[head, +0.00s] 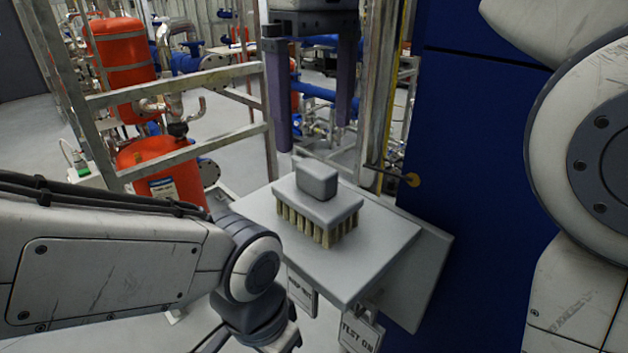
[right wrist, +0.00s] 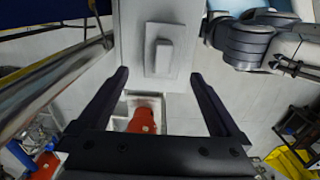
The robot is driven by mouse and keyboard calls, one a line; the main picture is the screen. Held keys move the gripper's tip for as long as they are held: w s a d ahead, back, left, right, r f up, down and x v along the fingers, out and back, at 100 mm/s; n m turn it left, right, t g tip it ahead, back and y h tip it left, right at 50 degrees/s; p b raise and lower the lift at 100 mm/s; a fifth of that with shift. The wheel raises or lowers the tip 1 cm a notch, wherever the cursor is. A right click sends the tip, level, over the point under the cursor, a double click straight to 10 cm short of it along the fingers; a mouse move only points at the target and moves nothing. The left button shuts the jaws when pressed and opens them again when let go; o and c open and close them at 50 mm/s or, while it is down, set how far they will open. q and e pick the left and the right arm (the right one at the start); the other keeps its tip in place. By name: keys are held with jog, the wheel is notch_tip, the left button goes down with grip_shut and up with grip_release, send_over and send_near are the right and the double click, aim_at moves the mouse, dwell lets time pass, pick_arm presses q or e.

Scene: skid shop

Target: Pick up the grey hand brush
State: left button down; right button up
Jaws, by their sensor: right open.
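The grey hand brush (head: 318,205) lies bristles down on a small grey shelf (head: 375,262), its block handle on top and pale bristles below. My right gripper (head: 316,138) hangs with its fingers pointing down, above and behind the brush in the head view. It is open and empty. In the right wrist view the brush (right wrist: 163,52) lies beyond the fingertips, roughly in line with the gap between them, not touching them. My left gripper (head: 250,338) is low at the bottom edge in the head view, partly cut off, and its jaws are unclear.
A blue cabinet (head: 480,180) stands right beside the shelf. Tags (head: 359,332) hang from the shelf's front edge. A metal frame (head: 190,150) and red tanks (head: 160,170) stand at the back left.

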aim_at(317, 190)
notch_tip(317, 190, down, 4)
jog(key=shift+r+b, duration=0.1)
jog(key=shift+b, duration=0.65)
jog(key=shift+f, duration=0.3)
jog(key=shift+s+f, duration=0.2)
jog(key=shift+f, duration=1.2)
jog(key=shift+s+f, duration=0.2)
jog(key=shift+f, duration=1.15)
jog(key=c, duration=1.2)
